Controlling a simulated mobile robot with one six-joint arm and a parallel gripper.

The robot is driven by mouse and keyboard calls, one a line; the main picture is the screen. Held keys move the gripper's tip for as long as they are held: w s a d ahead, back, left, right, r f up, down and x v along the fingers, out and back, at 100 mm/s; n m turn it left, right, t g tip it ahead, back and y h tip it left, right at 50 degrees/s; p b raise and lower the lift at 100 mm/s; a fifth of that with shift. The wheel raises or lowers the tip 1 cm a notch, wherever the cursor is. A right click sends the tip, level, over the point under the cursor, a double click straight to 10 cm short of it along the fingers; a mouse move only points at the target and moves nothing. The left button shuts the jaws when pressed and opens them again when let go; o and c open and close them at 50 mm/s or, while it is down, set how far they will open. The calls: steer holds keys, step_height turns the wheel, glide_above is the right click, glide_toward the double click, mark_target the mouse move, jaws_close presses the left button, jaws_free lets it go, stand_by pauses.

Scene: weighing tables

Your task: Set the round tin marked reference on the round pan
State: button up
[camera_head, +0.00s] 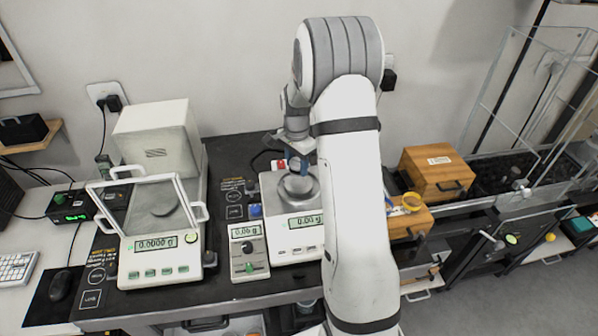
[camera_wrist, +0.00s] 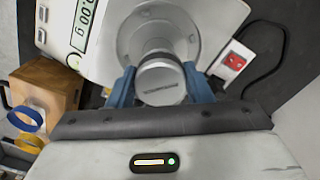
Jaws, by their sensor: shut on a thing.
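My gripper (camera_wrist: 160,92) is shut on a round grey tin (camera_wrist: 162,82), with one blue finger on each side. Its top bears small dark lettering that I cannot read for sure. The tin is over the round metal pan (camera_wrist: 202,30) of the middle balance (camera_wrist: 222,12). In the head view the pan (camera_head: 300,188) is just below my gripper (camera_head: 291,161), and the balance display (camera_head: 305,221) appears to read 0.00 g. I cannot tell whether a small gap separates the tin from the pan. My arm hides the balance's right side.
A larger balance (camera_head: 160,265) with a glass-fronted shield stands to the left. A small display unit (camera_head: 248,252) stands between the balances. A red-and-white switch box (camera_wrist: 234,61) is beside the pan. Wooden boxes (camera_head: 436,172) and a yellow ring (camera_head: 411,201) are to the right.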

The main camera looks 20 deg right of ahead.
mark_target(298, 175)
steer(key=shift+d+f+p, duration=0.15)
steer(key=shift+f+p, duration=0.35)
steer(key=shift+f, duration=1.85)
steer(key=shift+s, duration=0.15)
steer(key=shift+f, duration=0.15)
steer(key=o, duration=1)
